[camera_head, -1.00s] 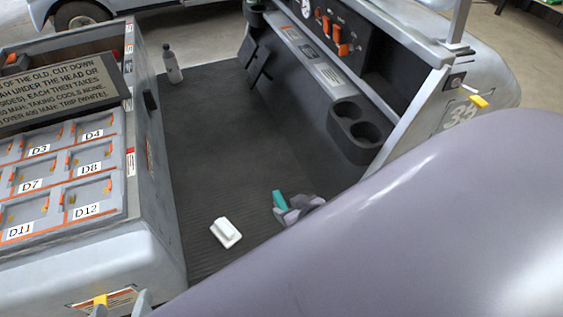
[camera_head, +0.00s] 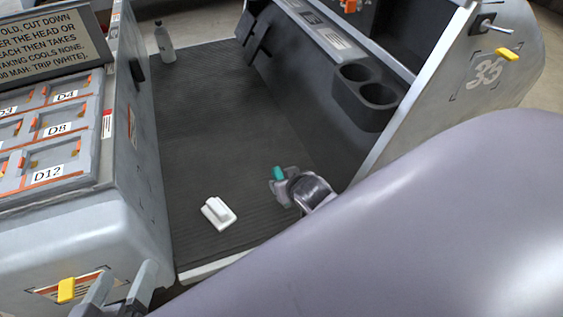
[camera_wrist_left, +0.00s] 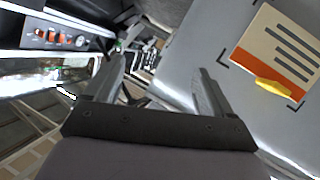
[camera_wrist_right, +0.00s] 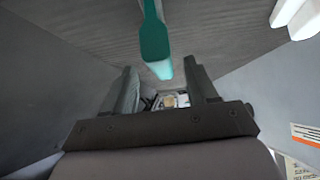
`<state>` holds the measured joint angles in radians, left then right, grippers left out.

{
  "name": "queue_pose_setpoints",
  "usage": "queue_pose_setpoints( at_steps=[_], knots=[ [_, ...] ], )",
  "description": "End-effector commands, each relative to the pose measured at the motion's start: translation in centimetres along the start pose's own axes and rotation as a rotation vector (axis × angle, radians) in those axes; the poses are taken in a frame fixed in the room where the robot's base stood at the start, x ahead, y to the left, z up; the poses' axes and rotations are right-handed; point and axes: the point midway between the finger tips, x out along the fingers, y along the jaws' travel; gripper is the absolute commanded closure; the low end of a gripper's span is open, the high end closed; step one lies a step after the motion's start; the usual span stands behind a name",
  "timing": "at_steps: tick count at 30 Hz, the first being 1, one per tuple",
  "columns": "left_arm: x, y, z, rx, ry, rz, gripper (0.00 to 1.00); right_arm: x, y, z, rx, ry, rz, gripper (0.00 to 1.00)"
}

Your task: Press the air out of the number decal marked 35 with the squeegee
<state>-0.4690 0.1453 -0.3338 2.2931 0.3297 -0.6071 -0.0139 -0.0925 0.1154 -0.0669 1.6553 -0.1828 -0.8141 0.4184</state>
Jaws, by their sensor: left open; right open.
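The number decal (camera_head: 487,73), which appears to read 35, is on the light panel at the right, inside dark corner marks. A teal, flat-ended tool (camera_head: 278,173), perhaps the squeegee, is at my right gripper (camera_head: 286,187) over the dark floor mat. In the right wrist view the teal tool (camera_wrist_right: 154,38) lies beyond the open fingers, its pale end between the tips; I see no grip on it. A white ridged block (camera_head: 218,213) lies on the mat to its left. My left gripper (camera_head: 124,279) is open and empty beside the left cabinet's front face.
A yellow tab (camera_head: 507,54) is near the number decal, below a small lever (camera_head: 483,24). Another yellow piece (camera_head: 66,290) is at an orange-and-white label on the left cabinet (camera_head: 95,235). A bottle (camera_head: 165,44) stands at the mat's far end. Cup holders (camera_head: 365,90) jut out at right.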

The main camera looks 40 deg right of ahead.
Motion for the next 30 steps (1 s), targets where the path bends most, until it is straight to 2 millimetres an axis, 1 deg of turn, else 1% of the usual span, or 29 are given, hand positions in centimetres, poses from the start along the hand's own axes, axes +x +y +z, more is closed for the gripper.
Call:
queue_pose_setpoints(
  at_steps=[1, 6, 9, 17, 18, 20, 21, 22, 30],
  knots=[
    [-0.1, -0.6, 0.6, 0.029, 0.012, -0.015, 0.16, 1.1, -0.1, 0.3, -0.001, 0.001, 0.000, 0.43],
    [-0.7, -1.3, 0.5, 0.093, 0.050, -0.045, 0.16, 2.9, -0.2, 0.2, -0.002, 0.001, -0.001, 0.43],
    [-0.9, -1.4, 0.3, 0.112, 0.061, -0.054, 0.16, 3.4, -0.2, 0.1, -0.002, 0.000, -0.001, 0.43],
    [-1.0, -1.4, 0.2, 0.116, 0.064, -0.056, 0.16, 3.4, -0.2, 0.0, -0.001, 0.000, -0.001, 0.43],
    [-1.0, -1.4, 0.2, 0.116, 0.064, -0.056, 0.16, 3.4, -0.2, 0.0, -0.001, 0.000, -0.001, 0.56],
    [-1.0, -1.4, 0.2, 0.116, 0.064, -0.056, 0.16, 3.4, -0.2, 0.0, -0.001, 0.000, -0.001, 0.75],
    [-1.0, -1.4, 0.2, 0.116, 0.064, -0.056, 0.16, 3.4, -0.2, 0.0, -0.001, 0.000, -0.001, 0.88],
    [-1.0, -1.4, 0.2, 0.116, 0.064, -0.056, 0.16, 3.4, -0.2, 0.0, -0.001, 0.000, -0.001, 0.98],
    [-1.0, -1.4, 0.2, 0.115, 0.063, -0.056, 0.16, 3.3, -0.2, 0.0, -0.001, 0.001, -0.001, 0.99]
  ],
)
